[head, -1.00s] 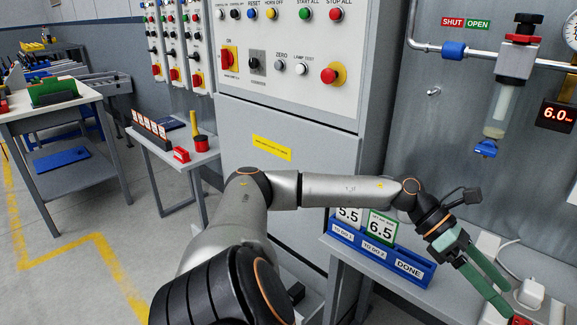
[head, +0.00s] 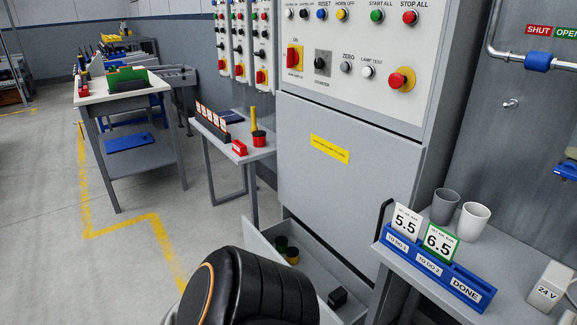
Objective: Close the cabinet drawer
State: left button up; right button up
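The grey cabinet (head: 345,190) stands in the middle, with a control panel (head: 350,50) on its upper part. Its low drawer (head: 312,272) is pulled open at the cabinet's foot. Inside it are a couple of small round pots, one with a yellowish top (head: 292,256), and a small black block (head: 338,297). A black link of my arm at the bottom edge hides the near part of the drawer. Neither of my grippers is in view.
A side table at right holds a blue rack (head: 430,267) with cards and two cups (head: 473,222). A small table (head: 240,150) and a workbench (head: 125,95) stand at left. The floor with the yellow line (head: 125,227) is clear.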

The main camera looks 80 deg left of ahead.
aim_at(326, 272)
jog(key=u, duration=1.95)
jog(key=i+u, duration=0.15)
jog(key=u, duration=0.25)
jog(key=l+u, duration=0.1)
jog(key=u, duration=0.35)
jog(key=i+l, duration=0.2)
